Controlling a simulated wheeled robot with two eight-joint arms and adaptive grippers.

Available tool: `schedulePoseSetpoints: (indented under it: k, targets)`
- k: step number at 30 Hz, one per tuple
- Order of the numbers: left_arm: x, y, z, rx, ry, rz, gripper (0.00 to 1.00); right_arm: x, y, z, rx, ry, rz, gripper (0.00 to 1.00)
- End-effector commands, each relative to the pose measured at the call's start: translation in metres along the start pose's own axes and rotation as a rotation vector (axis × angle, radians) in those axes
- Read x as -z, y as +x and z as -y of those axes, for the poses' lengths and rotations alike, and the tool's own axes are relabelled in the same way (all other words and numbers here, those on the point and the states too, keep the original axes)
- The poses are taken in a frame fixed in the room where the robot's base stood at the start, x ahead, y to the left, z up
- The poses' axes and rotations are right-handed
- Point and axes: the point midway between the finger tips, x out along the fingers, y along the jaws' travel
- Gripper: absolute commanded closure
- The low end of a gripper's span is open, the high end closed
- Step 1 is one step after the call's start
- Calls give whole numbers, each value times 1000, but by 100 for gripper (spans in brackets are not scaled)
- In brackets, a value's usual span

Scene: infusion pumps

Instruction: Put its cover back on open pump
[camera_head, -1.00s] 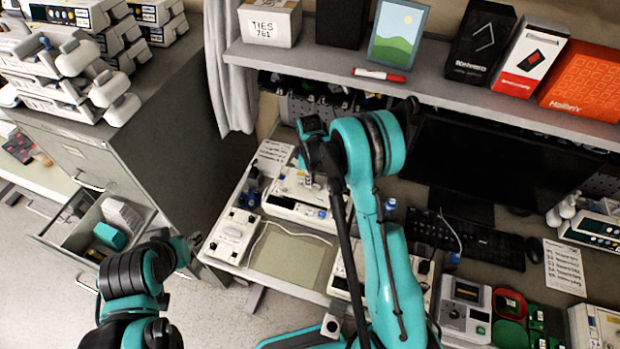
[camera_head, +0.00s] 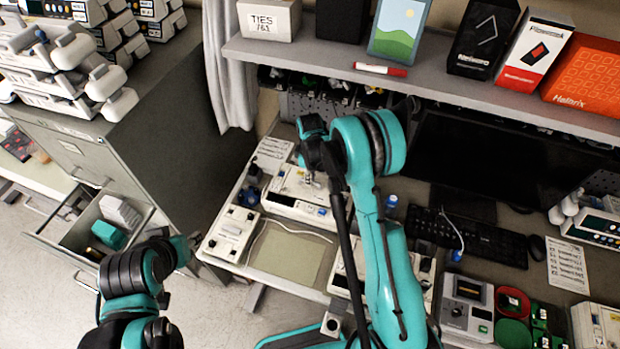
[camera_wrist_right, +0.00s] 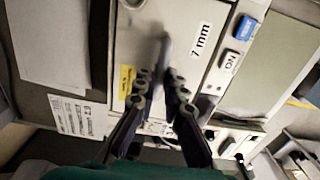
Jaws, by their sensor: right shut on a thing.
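In the right wrist view, a pale grey cover plate (camera_wrist_right: 187,30) with a "7 mm" label lies in front of my right gripper (camera_wrist_right: 161,82). Its two dark fingers are closed on a slim upright handle (camera_wrist_right: 164,52) on the plate. In the head view, my right gripper (camera_head: 311,178) reaches down over the white pump (camera_head: 285,203) on the bench, and its arm hides part of the pump. I cannot tell whether the plate is fully seated. My left arm is low at the left, with its gripper end (camera_head: 188,246) near the bench's left edge; its fingers are unclear.
A grey-green mat (camera_head: 292,253) lies in front of the pump, with a small white device (camera_head: 232,233) to its left. A keyboard (camera_head: 468,243) and a monitor (camera_head: 490,165) stand to the right. A shelf (camera_head: 440,84) overhangs the back. A cabinet drawer (camera_head: 75,228) stands open at left.

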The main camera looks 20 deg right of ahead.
Motion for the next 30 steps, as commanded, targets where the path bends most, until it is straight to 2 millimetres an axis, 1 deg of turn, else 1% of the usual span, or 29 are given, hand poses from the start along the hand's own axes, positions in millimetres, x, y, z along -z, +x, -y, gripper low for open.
schedulePoseSetpoints:
  k: [13, 14, 15, 16, 17, 26, 30]
  targets:
    - [-2, 2, 0, 0, 0, 0, 60, 0, 2, 0, 0, 0, 0, 100]
    - [-2, 2, 0, 0, 0, 0, 60, 0, 2, 0, 0, 0, 0, 87]
    - [-2, 2, 0, 0, 0, 0, 60, 0, 2, 0, 0, 0, 0, 77]
    - [-2, 2, 0, 0, 0, 0, 60, 0, 2, 0, 0, 0, 0, 69]
    - [-2, 2, 0, 0, 0, 0, 60, 0, 2, 0, 0, 0, 0, 66]
    - [-1, 2, 0, 0, 0, 0, 60, 0, 2, 0, 0, 0, 0, 66]
    - [1, -2, 0, 0, 0, 0, 60, 0, -8, 0, 0, 0, 0, 66]
